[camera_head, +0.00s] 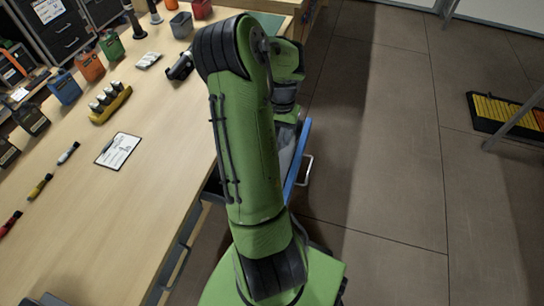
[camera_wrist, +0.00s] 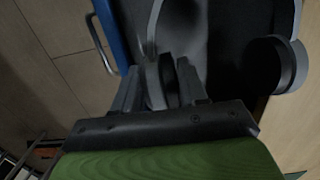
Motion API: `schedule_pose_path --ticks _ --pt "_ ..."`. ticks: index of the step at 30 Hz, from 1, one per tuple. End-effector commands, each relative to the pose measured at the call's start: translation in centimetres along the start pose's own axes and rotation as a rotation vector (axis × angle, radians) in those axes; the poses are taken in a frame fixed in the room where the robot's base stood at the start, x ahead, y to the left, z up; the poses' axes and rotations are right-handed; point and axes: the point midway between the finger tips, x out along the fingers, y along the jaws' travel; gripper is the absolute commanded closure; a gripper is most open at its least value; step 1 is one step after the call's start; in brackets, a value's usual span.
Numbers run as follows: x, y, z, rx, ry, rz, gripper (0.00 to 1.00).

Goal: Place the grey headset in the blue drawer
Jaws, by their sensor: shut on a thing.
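The blue drawer (camera_head: 297,165) stands pulled out at the right edge of the workbench, partly hidden behind my arm. In the wrist view its blue front (camera_wrist: 106,30) and metal handle (camera_wrist: 98,45) are at the left, with the dark interior beside it. My gripper (camera_wrist: 161,75) is shut on one ear cup of the grey headset (camera_wrist: 153,25). The other ear cup (camera_wrist: 270,62) shows at the right. The headset is over the drawer interior; I cannot tell whether it touches the bottom. The top of its band is out of view. My arm hides gripper and headset in the head view.
The wooden workbench (camera_head: 130,200) fills the left, with a clipboard (camera_head: 118,150), markers (camera_head: 40,186), a yellow battery-like rack (camera_head: 110,104) and several small bins. Clear tiled floor (camera_head: 385,170) lies right of the drawer. A yellow-filled tray (camera_head: 500,112) is at far right.

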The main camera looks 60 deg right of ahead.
Motion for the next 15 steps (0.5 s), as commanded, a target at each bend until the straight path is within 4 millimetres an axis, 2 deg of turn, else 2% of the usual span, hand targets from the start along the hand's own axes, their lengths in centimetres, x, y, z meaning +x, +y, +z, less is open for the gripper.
schedule_pose_path --ticks 1,3,8,12,15 --pt "1.9 0.0 -0.1 0.000 -0.003 0.003 1.00" --pt "3.3 0.0 -0.2 0.000 -0.002 0.002 1.00" --pt "5.0 0.0 -0.4 -0.001 0.000 0.000 1.00" --pt "7.8 0.0 -0.5 -0.001 -0.002 0.002 1.00" --pt "8.8 0.0 -0.7 -0.001 0.001 0.001 1.00"
